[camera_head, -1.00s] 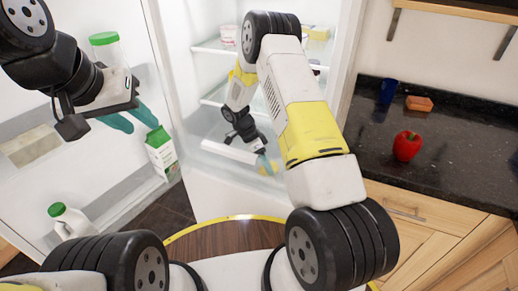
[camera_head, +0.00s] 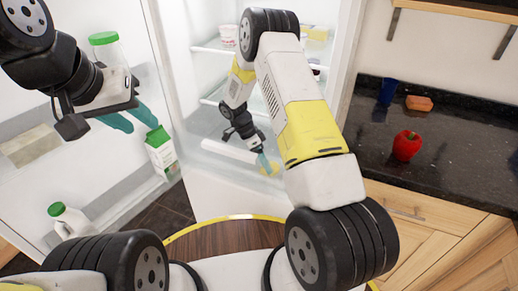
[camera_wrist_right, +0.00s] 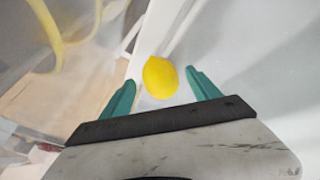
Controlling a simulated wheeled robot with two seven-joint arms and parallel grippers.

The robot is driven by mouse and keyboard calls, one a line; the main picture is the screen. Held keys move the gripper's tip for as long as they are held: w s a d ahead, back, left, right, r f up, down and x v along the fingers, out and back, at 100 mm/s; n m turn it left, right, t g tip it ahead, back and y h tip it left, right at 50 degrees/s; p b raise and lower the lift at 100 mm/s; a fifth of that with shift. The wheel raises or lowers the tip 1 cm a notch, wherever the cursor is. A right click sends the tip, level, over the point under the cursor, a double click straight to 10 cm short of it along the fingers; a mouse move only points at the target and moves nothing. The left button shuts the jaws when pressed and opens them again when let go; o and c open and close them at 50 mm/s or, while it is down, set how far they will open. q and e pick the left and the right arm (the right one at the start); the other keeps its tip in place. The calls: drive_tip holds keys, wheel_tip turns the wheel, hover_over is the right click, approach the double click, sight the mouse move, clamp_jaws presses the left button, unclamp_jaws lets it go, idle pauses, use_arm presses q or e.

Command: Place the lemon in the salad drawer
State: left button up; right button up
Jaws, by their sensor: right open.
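The yellow lemon (camera_wrist_right: 160,77) shows between the two teal fingertips of my right gripper (camera_wrist_right: 158,80) in the right wrist view, with clear gaps to both fingers. In the head view the lemon (camera_head: 272,169) is a small, pale yellow patch at the tip of my right gripper (camera_head: 262,163), low in the open fridge. The right gripper is open. The salad drawer (camera_head: 229,151) seems to be the pale bin at the fridge bottom; its inside is hard to make out. My left gripper (camera_head: 132,118) is open and empty in front of the fridge door.
The fridge door at left holds a green-capped bottle (camera_head: 103,45), a green and white carton (camera_head: 161,150) and a milk jug (camera_head: 68,218). Fridge shelves hold a tub (camera_head: 228,35).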

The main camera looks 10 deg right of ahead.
wheel_tip(320, 180, up, 20)
drive_tip(key=a+n+t+y, duration=0.1)
drive_tip(key=a+n+y, duration=0.1)
drive_tip(key=a+n, duration=0.1)
drive_tip(key=s+d+r+n+t+y, duration=0.2)
drive_tip(key=s+r+n+t+y, duration=0.45)
drive_tip(key=s+r, duration=0.85)
drive_tip(key=s+r+n+t+h, duration=0.1)
drive_tip(key=s+r+n+t, duration=0.1)
drive_tip(key=s+n, duration=0.5)
drive_tip(key=shift+s+r+n+h, duration=0.35)
drive_tip(key=shift+s+r, duration=0.4)
drive_tip(key=shift+s, duration=0.3)
